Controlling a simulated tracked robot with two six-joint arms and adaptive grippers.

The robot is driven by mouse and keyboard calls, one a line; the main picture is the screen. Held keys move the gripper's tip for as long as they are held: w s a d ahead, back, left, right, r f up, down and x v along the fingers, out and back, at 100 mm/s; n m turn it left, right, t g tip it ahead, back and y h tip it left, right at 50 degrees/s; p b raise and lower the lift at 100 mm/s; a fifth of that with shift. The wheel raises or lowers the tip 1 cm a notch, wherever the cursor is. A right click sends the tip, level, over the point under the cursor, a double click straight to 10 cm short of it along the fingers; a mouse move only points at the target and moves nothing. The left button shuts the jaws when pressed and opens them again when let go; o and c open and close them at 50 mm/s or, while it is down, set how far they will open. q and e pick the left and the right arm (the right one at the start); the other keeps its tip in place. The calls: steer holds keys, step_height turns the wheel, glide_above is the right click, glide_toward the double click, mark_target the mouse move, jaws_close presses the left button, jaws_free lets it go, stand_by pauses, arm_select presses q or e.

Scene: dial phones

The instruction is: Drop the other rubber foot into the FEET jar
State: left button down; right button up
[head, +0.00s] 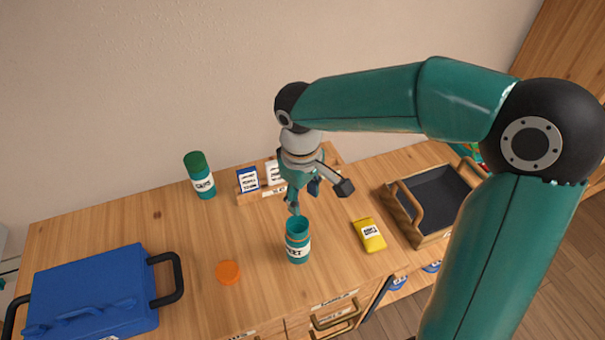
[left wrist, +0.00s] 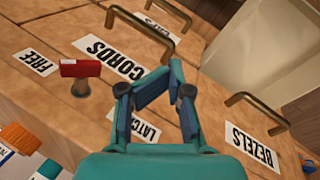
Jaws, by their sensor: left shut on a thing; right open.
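The FEET jar (head: 297,252), teal with a white label, stands open and upright on the wooden bench top (head: 190,245). My right gripper (head: 298,203) is open, just above and behind the jar's mouth. No rubber foot shows near it or inside the jar. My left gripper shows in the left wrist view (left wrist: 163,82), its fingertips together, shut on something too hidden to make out. It is in front of labelled drawer fronts, and it does not show in the head view.
An orange lid (head: 228,272) lies left of the jar. A yellow packet (head: 369,235) and an open wooden tray (head: 425,236) are at right. A blue case (head: 90,290) is at left, a green-capped canister (head: 201,178) behind. Drawer handles (left wrist: 257,112) stick out near my left gripper.

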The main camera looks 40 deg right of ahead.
step_height(320, 180, up, 11)
steer(key=shift+a+f, duration=0.2)
stand_by(0.6)
